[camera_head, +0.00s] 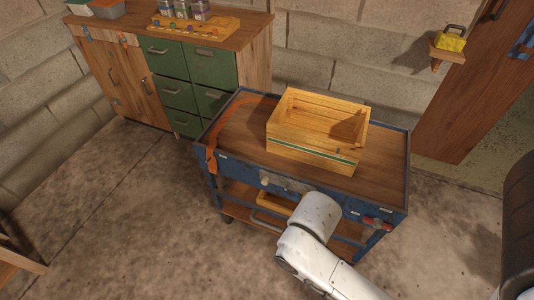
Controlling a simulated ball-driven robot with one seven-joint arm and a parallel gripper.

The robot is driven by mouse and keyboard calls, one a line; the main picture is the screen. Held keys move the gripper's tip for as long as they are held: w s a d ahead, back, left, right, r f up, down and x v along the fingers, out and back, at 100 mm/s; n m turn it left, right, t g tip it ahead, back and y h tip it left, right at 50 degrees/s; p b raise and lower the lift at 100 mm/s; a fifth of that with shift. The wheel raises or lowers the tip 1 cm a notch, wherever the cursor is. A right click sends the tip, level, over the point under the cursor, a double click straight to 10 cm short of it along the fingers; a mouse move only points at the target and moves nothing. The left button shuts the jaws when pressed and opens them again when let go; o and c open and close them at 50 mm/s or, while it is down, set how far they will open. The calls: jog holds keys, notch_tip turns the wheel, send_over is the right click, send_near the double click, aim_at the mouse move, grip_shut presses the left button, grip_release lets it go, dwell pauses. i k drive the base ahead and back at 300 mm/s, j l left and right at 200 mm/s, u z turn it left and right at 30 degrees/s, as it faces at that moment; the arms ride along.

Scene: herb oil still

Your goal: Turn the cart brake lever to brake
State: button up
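The blue cart (240,166) with a wooden top stands in the middle of the view. A small red lever-like part (377,223) sits on its front side near the right corner. I take it for the brake lever, but its marks are too small to read. My gripper (288,184) is at the middle of the cart's front edge, mostly hidden behind my white wrist. Pale grey parts show there, and I cannot tell which belong to the gripper or to the cart. Its fingers cannot be made out. The red part is to the right of my wrist, apart from it.
A wooden crate (300,145) stands on the cart top, and an orange-brown strap (213,145) hangs over its left side. A green-drawered cabinet (180,62) with jars stands behind left. A wall shelf (446,52) holds a yellow object.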

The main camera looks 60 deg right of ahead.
aim_at(378, 224)
jog(key=k+j+z, duration=0.2)
jog(key=k+z, duration=0.2)
jog(key=k+j+z, duration=0.1)
jog(key=k+z, duration=0.65)
jog(key=i, duration=0.05)
